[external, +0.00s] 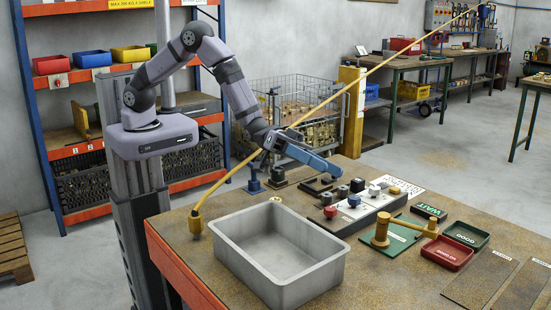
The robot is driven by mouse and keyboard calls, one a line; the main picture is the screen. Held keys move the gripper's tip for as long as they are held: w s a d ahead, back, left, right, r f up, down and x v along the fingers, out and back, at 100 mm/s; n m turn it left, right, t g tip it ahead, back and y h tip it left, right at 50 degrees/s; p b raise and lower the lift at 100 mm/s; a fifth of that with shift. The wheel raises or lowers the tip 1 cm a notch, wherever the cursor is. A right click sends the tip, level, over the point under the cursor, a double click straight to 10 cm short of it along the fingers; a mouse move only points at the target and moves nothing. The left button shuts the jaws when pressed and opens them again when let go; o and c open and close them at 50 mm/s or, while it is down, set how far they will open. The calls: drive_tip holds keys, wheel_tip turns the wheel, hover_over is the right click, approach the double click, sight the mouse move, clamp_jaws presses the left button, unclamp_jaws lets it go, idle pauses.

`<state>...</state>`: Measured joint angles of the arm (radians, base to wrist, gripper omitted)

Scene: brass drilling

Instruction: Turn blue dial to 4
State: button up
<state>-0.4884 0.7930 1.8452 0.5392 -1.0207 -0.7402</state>
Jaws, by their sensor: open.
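The blue dial (353,201) sits on a light grey panel (366,213) on the bench, between a red dial (330,212) and a white one (374,190). Its pointer and scale marks are too small to read. My gripper (335,170) is open, above and behind the row of dials, apart from the blue dial. It reaches right and slightly down from the wrist. Its fingers are too small to make out clearly, and I see nothing held.
A large grey metal tray (232,243) fills the bench front. Black knobs (342,192) stand behind the dials. A brass-coloured handle (382,230) and red tray (447,253) lie right of the panel.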

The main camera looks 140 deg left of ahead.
sight(351, 196)
drive_tip(key=s+a+f+g+y, duration=0.5)
drive_tip(key=s+a+f+y, duration=0.1)
drive_tip(key=s+a+f, duration=0.2)
drive_tip(key=shift+s+a+f, duration=0.2)
drive_tip(key=shift+a+f, duration=0.15)
drive_tip(key=shift+f, duration=0.4)
drive_tip(key=shift+p+x, duration=1.35)
drive_tip(key=shift+x, duration=2.35)
drive_tip(key=c, duration=1)
